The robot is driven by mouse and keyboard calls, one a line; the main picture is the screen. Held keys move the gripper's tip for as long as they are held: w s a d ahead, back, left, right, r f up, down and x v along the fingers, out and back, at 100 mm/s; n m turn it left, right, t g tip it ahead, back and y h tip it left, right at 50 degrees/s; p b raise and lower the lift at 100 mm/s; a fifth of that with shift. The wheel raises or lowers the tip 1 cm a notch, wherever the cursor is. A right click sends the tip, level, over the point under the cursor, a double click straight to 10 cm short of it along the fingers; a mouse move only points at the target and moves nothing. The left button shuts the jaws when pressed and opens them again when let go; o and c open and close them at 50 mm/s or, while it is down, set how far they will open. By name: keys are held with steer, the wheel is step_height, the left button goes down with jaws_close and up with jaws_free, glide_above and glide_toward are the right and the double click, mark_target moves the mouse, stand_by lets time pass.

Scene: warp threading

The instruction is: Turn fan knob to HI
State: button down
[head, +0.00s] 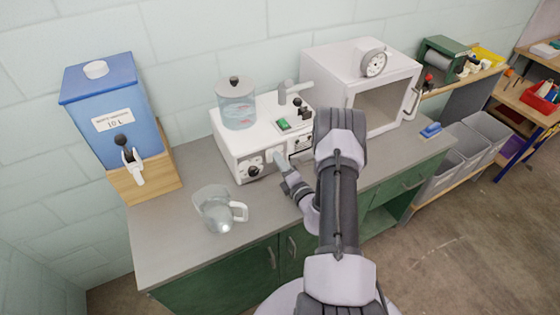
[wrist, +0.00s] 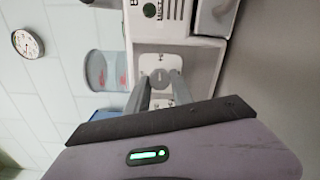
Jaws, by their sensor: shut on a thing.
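The white bench unit (head: 232,150) stands on the counter, with control panels on its front face. A dark round knob (head: 253,171) shows at the left of that face. My gripper (head: 279,157) reaches the face just right of it. In the wrist view my gripper (wrist: 161,80) has both fingers closed on a small grey round knob (wrist: 159,76) on a white panel (wrist: 150,63). I take this to be the fan knob. The printing around it is too small to read, so its setting cannot be told. In the head view the fingers hide this knob.
A clear pitcher (head: 212,212) stands on the counter left of my arm. A blue dispenser (head: 105,105) on a wooden stand is at the left. A clear container (head: 238,110) sits on the unit. A white box oven (head: 335,70) stands to the right.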

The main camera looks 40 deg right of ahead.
steer(key=shift+m, duration=0.5)
steer(key=c, duration=1.1)
jaws_free()
steer(key=p+v, duration=0.1)
steer(key=v, duration=1.6)
steer(key=shift+s, duration=0.25)
